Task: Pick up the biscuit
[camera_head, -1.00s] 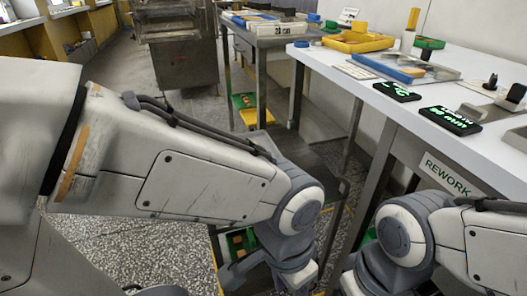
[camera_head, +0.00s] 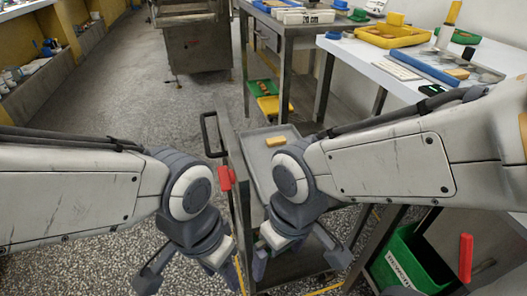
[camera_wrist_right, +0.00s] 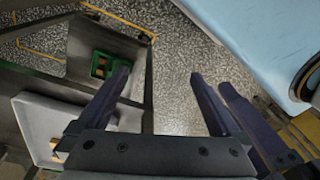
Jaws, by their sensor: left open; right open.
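A small tan biscuit (camera_head: 276,141) lies on the grey tray (camera_head: 262,163) of a metal cart, near its far end. A tan piece, perhaps the same biscuit, shows at the left edge of the right wrist view (camera_wrist_right: 54,146), partly cut by my gripper. My left gripper (camera_head: 192,272) is open and empty, pointing down left of the cart. My right gripper (camera_head: 298,258) is open and empty, in front of and nearer than the biscuit.
The cart has a dark handle (camera_head: 209,135) and a red piece (camera_head: 227,178) on its left side. A white table (camera_head: 365,58) with yellow and blue trays is at the right. A green bin (camera_head: 405,262) is low right. A steel table stands behind. Speckled floor lies open at left.

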